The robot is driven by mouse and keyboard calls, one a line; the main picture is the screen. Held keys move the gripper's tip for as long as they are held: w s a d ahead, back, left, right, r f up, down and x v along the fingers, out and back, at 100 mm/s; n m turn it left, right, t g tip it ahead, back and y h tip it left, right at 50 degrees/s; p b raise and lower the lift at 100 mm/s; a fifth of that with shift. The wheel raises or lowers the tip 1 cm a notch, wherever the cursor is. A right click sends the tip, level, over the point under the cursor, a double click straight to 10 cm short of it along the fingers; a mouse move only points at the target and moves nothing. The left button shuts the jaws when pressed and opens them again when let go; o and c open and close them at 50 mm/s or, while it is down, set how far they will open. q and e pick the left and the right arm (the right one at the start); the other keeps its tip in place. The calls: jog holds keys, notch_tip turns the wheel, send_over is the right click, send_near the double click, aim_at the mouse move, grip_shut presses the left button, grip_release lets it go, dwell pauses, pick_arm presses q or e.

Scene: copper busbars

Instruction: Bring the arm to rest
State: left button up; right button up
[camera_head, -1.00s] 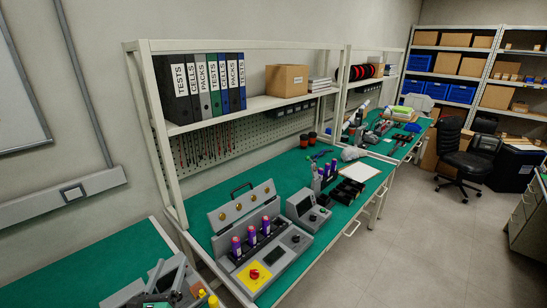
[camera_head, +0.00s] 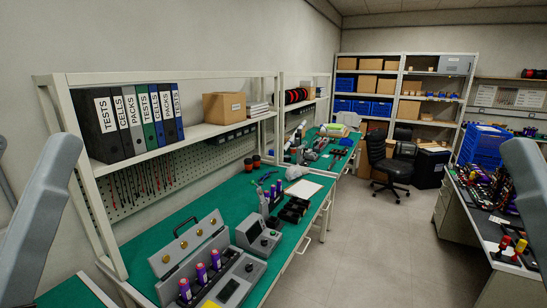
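Grey links of my own arms rise at the left and right edges of the head view. Their lower ends run out of the frame. Neither gripper shows, so I cannot see their fingers or anything in them. I can make out no copper busbars in this view.
A green-topped bench (camera_head: 155,248) stands ahead-left with a grey tester case (camera_head: 190,255) holding purple cells. A shelf above carries binders (camera_head: 130,122) and a cardboard box (camera_head: 224,107). A cluttered bench with blue crates (camera_head: 484,147) stands right. Open floor (camera_head: 370,240) lies between.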

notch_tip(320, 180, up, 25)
jog(key=p, duration=2.1)
